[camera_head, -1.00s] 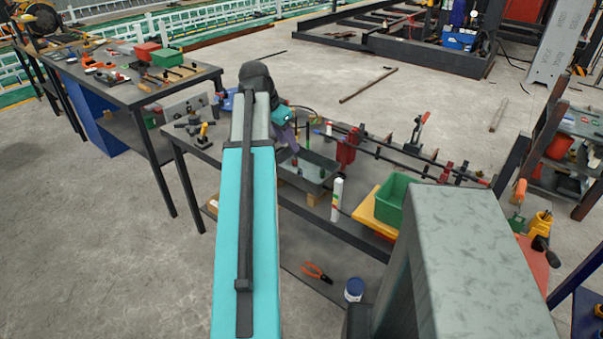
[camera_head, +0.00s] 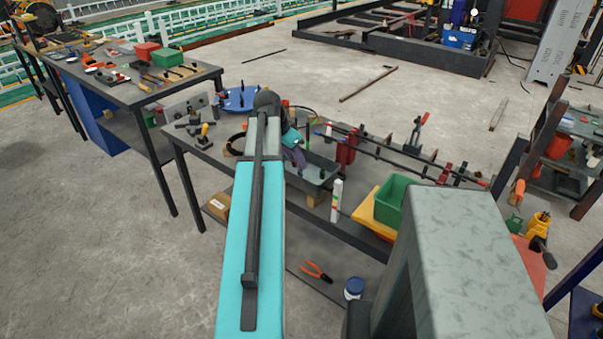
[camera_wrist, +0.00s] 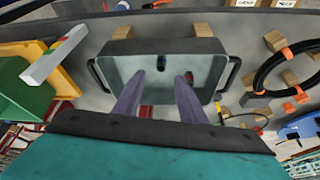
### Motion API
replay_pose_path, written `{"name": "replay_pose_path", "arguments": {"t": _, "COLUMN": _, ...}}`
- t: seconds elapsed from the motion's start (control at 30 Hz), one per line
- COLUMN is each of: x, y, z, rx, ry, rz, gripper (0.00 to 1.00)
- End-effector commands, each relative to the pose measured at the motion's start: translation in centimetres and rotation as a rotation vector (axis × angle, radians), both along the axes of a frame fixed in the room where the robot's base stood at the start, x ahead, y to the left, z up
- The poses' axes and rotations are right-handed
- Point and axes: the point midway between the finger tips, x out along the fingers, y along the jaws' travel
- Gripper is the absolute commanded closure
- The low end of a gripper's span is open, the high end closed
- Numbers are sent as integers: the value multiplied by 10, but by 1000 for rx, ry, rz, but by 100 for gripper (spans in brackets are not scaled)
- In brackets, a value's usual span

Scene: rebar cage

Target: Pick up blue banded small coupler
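A grey tray (camera_wrist: 208,62) with a handle at each end lies below my gripper in the wrist view; in the head view the tray (camera_head: 322,183) is on the middle table. A small dark coupler (camera_wrist: 161,63) stands in it, with what seems a bluish mark, near the tray's middle. Another small piece with a reddish top (camera_wrist: 189,76) is at the right fingertip, partly hidden. My gripper (camera_wrist: 160,79) is open, with its two purple fingers apart over the tray and nothing visible between the tips. In the head view my gripper (camera_head: 298,158) hides part of the tray.
A green bin (camera_head: 392,203) on a yellow one and a white tube (camera_head: 336,200) stand right of the tray. Red clamps (camera_head: 346,148) and long bars lie behind it. Wooden blocks and a black ring (camera_wrist: 285,64) show beside the tray in the wrist view.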

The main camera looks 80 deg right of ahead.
Motion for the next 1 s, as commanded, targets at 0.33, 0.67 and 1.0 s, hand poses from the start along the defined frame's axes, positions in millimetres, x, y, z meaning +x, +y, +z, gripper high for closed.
{"name": "replay_pose_path", "arguments": {"t": 0.33, "x": 0, "y": 0, "z": -1, "rx": 0, "ry": 0, "rz": 0, "gripper": 63}}
{"name": "replay_pose_path", "arguments": {"t": 0.67, "x": -4, "y": -4, "z": -17, "rx": 2, "ry": 1, "rz": -1, "gripper": 63}}
{"name": "replay_pose_path", "arguments": {"t": 1.0, "x": -11, "y": -11, "z": -45, "rx": 1, "ry": 0, "rz": -1, "gripper": 63}}
